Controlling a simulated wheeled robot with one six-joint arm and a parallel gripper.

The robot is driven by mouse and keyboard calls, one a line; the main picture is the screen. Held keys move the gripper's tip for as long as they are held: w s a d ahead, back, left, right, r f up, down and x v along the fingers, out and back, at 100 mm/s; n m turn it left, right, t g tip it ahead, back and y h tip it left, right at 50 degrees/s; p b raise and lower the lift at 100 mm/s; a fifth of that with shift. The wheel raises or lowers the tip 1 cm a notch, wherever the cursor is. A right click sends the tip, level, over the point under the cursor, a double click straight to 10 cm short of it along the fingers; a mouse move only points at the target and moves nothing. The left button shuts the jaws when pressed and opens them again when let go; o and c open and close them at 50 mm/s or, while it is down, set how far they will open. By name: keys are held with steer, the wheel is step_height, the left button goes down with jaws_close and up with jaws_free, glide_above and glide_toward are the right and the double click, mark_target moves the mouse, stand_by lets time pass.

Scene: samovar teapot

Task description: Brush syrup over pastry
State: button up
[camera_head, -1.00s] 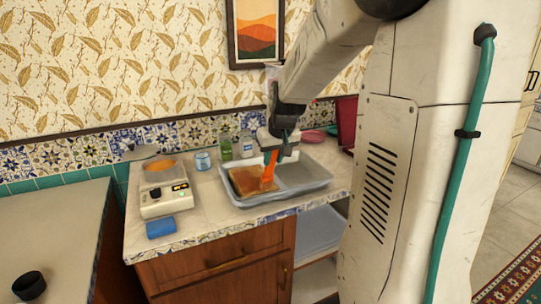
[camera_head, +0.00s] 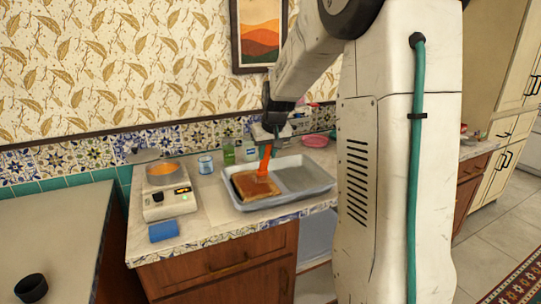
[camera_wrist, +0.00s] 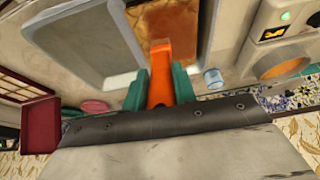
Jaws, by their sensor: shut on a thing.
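My gripper (camera_wrist: 160,88) is shut on an orange brush (camera_head: 265,160), held with its head end down over the tray. The pastry (camera_head: 256,187), a flat brown square with a darker glazed patch, lies in the left part of a grey two-part tray (camera_head: 306,178). The brush's lower end is at the pastry's upper right part in the head view; I cannot tell whether it touches. In the wrist view the brush (camera_wrist: 160,62) points toward the pastry (camera_wrist: 172,32). A pot of orange liquid (camera_head: 161,170), perhaps syrup, sits on a white burner (camera_head: 168,202).
A blue block (camera_head: 163,231) lies at the counter's front left. A blue-white cup (camera_head: 205,164), a green bottle (camera_head: 228,153) and a white jar (camera_head: 249,150) stand behind the tray. A pink dish (camera_head: 314,140) is at the back right. The tray's right part is empty.

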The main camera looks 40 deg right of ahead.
steer(key=w+d, duration=0.3)
steer(key=w, duration=0.6)
steer(key=shift+w+d, duration=0.2)
steer(key=shift+w, duration=0.2)
stand_by(0.4)
steer(key=shift+s, duration=0.1)
steer(key=shift+s+a, duration=1.45)
steer(key=shift+s, duration=2.65)
steer(key=shift+s+a, duration=1.4)
steer(key=shift+s, duration=2.7)
steer(key=shift+w+d, duration=2.2)
steer(key=shift+w, duration=1.7)
steer(key=shift+w+d, duration=2.15)
steer(key=shift+w, duration=1.7)
steer(key=s+a, duration=0.2)
steer(key=s, duration=0.4)
steer(key=shift+s+a, duration=0.15)
steer(key=shift+s, duration=0.25)
